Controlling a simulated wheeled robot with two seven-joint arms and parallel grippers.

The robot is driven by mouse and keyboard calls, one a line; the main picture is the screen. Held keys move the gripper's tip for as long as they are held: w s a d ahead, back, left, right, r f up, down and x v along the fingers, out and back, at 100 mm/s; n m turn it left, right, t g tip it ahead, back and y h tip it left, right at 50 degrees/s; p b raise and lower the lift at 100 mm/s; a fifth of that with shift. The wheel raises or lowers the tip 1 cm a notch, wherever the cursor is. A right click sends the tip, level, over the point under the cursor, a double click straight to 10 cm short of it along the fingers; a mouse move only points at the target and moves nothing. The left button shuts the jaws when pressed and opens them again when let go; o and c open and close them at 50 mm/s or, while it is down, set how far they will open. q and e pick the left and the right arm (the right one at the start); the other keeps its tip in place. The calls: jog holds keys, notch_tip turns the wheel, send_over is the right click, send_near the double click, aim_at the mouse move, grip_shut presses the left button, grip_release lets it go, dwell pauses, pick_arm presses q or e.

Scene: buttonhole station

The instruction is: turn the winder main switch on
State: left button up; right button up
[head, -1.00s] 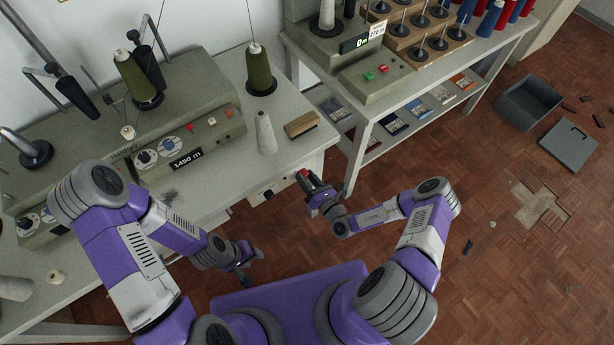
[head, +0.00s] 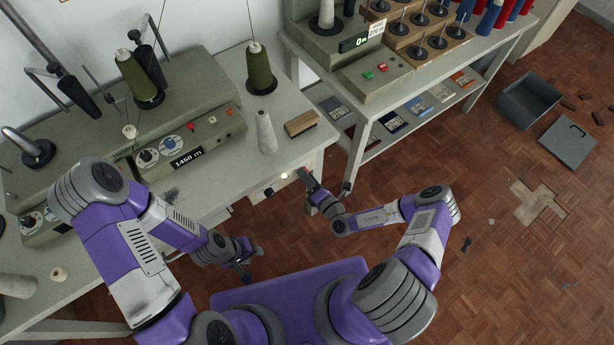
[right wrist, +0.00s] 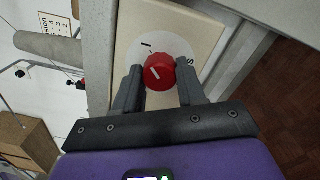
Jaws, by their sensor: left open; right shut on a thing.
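The winder main switch is a red round knob (right wrist: 159,72) on a pale round plate (right wrist: 185,40). A white pointer line on the knob slants toward the upper left; an "I" mark is above it and a partly hidden letter to its right. My right gripper (right wrist: 159,85) is shut on the knob, one finger on each side. In the head view my right gripper (head: 304,175) is at the front panel under the winder table's right end, mostly hiding the knob. My left gripper (head: 249,266) is open and empty in front of the table.
A pale bright lamp (head: 284,176) shows on the panel beside the switch. The winder (head: 190,140) reads 1450 m. A second bench (head: 425,105) is at the right.

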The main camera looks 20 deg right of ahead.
dwell(0.4)
jog(key=o, duration=1.1)
jog(key=shift+c, duration=0.2)
jog(key=shift+s, duration=0.1)
jog(key=p+v, duration=0.1)
jog(key=v, duration=0.6)
jog(key=shift+s, duration=0.2)
